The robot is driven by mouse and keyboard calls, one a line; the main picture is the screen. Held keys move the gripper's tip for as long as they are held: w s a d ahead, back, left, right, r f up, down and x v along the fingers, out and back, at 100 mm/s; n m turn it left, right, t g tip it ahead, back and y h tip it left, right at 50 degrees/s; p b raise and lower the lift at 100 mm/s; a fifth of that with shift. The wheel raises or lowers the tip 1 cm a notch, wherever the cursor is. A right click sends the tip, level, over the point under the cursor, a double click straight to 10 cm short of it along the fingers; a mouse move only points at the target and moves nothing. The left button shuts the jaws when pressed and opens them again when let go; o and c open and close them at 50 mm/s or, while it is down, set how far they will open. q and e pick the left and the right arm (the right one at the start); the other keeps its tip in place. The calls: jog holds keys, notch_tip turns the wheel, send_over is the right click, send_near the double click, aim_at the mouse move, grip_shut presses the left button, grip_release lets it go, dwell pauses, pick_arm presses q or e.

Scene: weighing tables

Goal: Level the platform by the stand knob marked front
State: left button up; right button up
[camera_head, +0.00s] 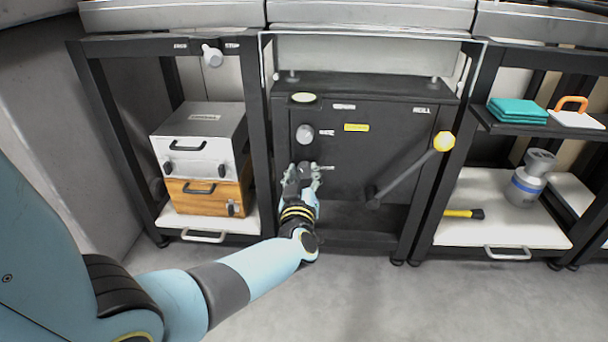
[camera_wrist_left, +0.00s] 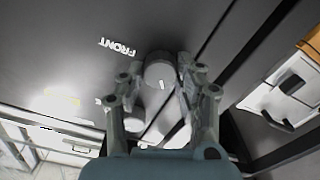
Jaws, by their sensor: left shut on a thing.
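The dark stand (camera_head: 375,150) is ahead in the head view, with its flat dark top (camera_head: 370,87) and a round pale-green disc, perhaps a level (camera_head: 303,97), at the top's left front. My left gripper (camera_head: 303,178) is at the lower left of the stand's front panel. In the left wrist view a grey round knob (camera_wrist_left: 159,68) with a short white mark lies between the fingers of the gripper (camera_wrist_left: 163,92), beside the word FRONT (camera_wrist_left: 117,47). The gripper is shut on this knob; it hides the knob in the head view. My right gripper is out of view.
Another grey knob (camera_head: 304,133) sits above my gripper. A drawer box (camera_head: 200,140) stands on the left shelf. A grey-blue canister (camera_head: 527,180) stands on the right shelf.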

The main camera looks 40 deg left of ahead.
pick_arm(q)
jog(key=shift+f+n, duration=0.1)
jog(key=shift+n, duration=0.5)
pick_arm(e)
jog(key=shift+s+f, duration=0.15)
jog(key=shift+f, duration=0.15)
pick_arm(q)
jog(key=o, duration=1.1)
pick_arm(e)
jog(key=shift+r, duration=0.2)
pick_arm(q)
jog(key=shift+o, duration=0.2)
jog(key=v, duration=1.2)
